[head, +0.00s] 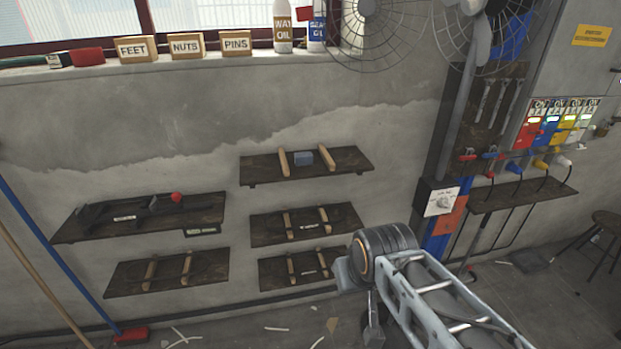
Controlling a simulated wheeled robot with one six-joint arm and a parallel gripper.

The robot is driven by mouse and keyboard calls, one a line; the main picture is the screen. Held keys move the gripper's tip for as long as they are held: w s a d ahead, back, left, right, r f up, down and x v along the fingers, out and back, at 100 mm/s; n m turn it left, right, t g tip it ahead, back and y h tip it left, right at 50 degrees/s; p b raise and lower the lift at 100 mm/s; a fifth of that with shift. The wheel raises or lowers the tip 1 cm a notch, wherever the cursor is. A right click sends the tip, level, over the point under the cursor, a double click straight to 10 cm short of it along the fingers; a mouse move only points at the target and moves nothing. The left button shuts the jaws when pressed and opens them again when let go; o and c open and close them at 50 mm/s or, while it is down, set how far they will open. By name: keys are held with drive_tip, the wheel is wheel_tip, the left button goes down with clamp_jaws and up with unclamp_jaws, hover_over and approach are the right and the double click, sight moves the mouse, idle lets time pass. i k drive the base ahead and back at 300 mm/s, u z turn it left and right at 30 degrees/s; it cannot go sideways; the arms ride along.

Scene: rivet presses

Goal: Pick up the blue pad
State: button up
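The blue pad (303,158) is a small blue-grey block. It rests on the upper dark wooden shelf (349,160) on the wall, between two upright light wooden pegs. It stands clear of my arm, which comes in from the lower right. The arm's big round joint is below and to the right of that shelf. A grey part of my arm hangs under this joint, but no gripper fingers can be made out.
Two more shelves with wooden pegs hang below, at the middle (340,219) and bottom (278,282). At left are a shelf with a red knob (176,197) and another pegged shelf (205,267). Fans hang at the upper right. A stool (606,220) stands far right.

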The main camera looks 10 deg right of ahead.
sight(305, 158)
drive_tip(key=u, duration=0.9)
drive_tip(key=i, duration=1)
drive_tip(key=z, duration=0.3)
